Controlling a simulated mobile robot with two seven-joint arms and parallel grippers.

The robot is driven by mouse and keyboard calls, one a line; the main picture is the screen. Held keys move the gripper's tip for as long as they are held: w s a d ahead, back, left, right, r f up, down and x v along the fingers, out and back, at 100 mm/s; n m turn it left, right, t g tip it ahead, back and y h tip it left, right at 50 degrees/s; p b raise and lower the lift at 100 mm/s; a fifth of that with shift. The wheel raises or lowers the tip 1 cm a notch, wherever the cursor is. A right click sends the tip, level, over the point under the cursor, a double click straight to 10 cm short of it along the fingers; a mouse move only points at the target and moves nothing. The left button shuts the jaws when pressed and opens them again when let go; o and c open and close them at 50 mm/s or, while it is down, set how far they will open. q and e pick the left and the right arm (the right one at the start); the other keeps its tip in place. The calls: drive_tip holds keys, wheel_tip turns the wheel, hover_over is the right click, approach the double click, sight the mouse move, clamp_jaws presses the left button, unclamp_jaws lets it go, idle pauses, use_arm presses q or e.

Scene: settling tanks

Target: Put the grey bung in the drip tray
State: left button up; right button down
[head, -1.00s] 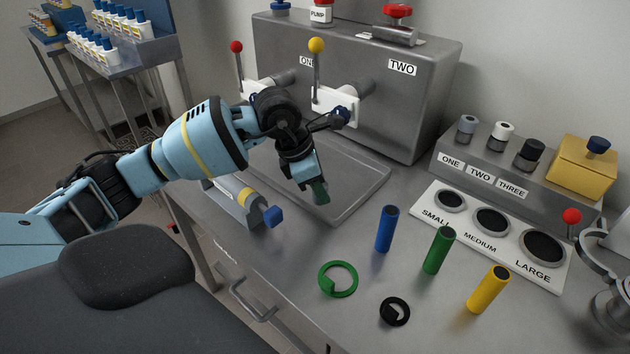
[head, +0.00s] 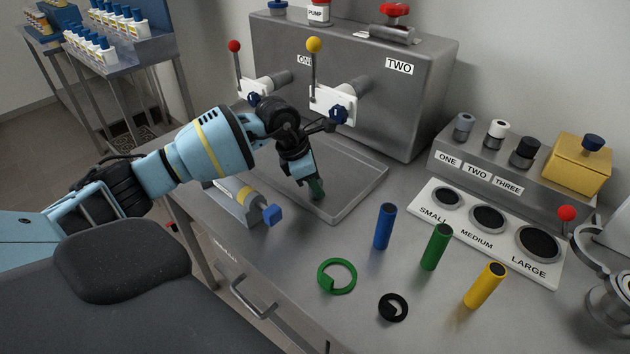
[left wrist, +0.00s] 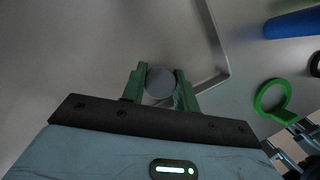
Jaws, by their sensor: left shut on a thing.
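My left gripper (head: 316,192) has green fingertips and points down over the drip tray (head: 362,188), a shallow grey metal tray below the tank. In the left wrist view the fingers (left wrist: 160,90) are shut on the grey bung (left wrist: 159,82), seen end-on as a round grey disc. The tray's raised rim (left wrist: 221,66) runs to the right of it there. In the head view the bung is hidden by the fingers. I cannot tell whether it touches the tray floor. My right gripper is not in view.
Blue (head: 384,227), green (head: 435,247) and yellow (head: 485,286) cylinders stand on the bench. A green ring (head: 337,291) and a black ring (head: 393,307) lie in front. A blue-ended device (head: 272,214) sits left of the tray. The tank's yellow-knobbed lever (head: 314,46) rises behind my gripper.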

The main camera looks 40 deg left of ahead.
use_arm(q)
drive_tip(key=shift+f, duration=0.1)
drive_tip(key=o, duration=1)
drive_tip(key=v, duration=1.2)
